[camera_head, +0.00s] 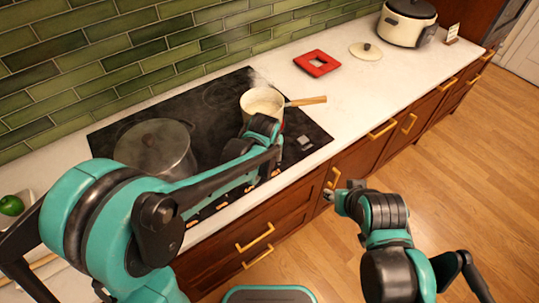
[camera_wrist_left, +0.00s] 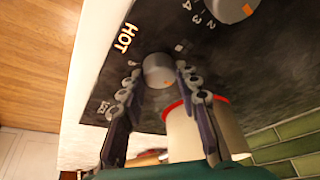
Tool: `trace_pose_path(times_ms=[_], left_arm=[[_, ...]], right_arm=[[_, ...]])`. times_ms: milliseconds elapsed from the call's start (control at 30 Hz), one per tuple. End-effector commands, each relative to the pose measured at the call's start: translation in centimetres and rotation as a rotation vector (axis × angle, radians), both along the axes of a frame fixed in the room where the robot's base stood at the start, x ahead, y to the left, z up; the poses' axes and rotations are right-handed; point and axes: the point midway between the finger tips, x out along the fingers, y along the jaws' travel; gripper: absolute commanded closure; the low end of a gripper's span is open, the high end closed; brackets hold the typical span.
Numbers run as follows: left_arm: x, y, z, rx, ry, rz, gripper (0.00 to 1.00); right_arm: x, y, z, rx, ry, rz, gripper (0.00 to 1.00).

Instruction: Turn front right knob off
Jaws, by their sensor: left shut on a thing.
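The stove (camera_head: 215,105) is a black cooktop with dark burners and a row of knobs along its front edge. In the left wrist view a grey round knob (camera_wrist_left: 158,72) with an orange mark sits between the two fingers of my left gripper (camera_wrist_left: 157,75), which is shut on it. In the head view the left gripper (camera_head: 268,168) is over the right front part of the cooktop, and its arm hides that knob. Another knob (camera_wrist_left: 232,8) shows at the top of the wrist view. My right gripper (camera_head: 330,195) is low, in front of the cabinets; its fingers are unclear.
A cream saucepan (camera_head: 262,103) with a wooden handle stands on the right of the cooktop, close behind my left gripper. A large lidded pot (camera_head: 155,150) stands on the left. A red trivet (camera_head: 317,63) and rice cooker (camera_head: 405,24) are farther along the counter.

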Motion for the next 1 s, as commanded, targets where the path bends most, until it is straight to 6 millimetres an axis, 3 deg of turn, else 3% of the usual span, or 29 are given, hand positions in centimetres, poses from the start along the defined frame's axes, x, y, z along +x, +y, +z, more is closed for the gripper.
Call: trace_pose_path(times_ms=[333,367,400,433,767,1000], left_arm=[[-0.1,0.0,-0.1,-0.001,0.002,0.003,0.97],[-0.1,0.0,-0.1,-0.001,0.002,0.003,0.60],[0.0,0.0,-0.1,-0.001,0.002,0.003,0.50],[0.0,0.0,-0.1,-0.001,0.001,0.003,0.47],[-0.1,0.0,0.2,-0.001,0.001,0.002,0.47],[-1.5,0.2,3.5,-0.001,0.001,0.002,0.47]], right_arm=[[0.0,0.0,0.0,0.000,0.000,0.000,0.60],[0.0,0.0,0.0,0.000,0.000,0.000,0.60],[0.0,0.0,0.0,0.000,0.000,0.000,0.60],[0.0,0.0,0.0,0.000,0.000,0.000,0.60],[0.0,0.0,0.0,0.000,0.000,0.000,0.60],[0.0,0.0,0.0,0.000,0.000,0.000,0.60]])
